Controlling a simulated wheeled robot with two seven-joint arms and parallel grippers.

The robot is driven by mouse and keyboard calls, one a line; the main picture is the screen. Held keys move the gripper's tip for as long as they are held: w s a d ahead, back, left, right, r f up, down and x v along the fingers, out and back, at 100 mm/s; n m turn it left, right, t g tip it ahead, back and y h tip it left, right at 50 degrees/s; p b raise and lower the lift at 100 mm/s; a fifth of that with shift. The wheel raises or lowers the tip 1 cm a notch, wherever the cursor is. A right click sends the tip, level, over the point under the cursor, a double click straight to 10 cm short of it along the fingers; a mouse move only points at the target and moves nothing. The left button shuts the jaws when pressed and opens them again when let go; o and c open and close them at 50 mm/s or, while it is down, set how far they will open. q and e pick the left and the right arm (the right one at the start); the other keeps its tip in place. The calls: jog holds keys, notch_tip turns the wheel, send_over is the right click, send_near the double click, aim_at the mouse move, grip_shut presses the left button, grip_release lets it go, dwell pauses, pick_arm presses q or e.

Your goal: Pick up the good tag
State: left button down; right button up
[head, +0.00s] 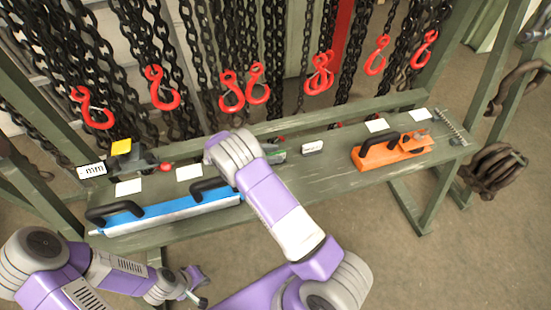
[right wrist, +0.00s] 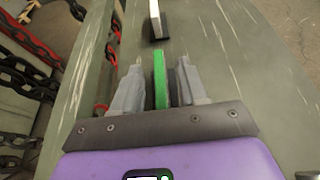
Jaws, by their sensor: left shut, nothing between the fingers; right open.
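A thin green tag (right wrist: 160,82) stands on edge between the two fingers of my right gripper (right wrist: 160,72) in the right wrist view. The fingers are open, one on each side of it; I cannot tell whether either touches it. In the head view my right arm hides most of that gripper, and only a bit of green (head: 279,148) shows beside it. I cannot read any writing on the tag. My left gripper (head: 197,287) is shut and empty, low in the head view and in front of the bench.
A white-faced block (head: 312,147) stands just beyond the green tag. The green bench (head: 330,185) also bears a blue tool (head: 150,218), an orange tool (head: 405,150), white cards and a yellow tag (head: 121,147). Chains with red hooks (head: 232,92) hang behind.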

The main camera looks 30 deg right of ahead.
jog(key=shift+x, duration=0.8)
grip_shut()
jog(key=shift+r, duration=0.1)
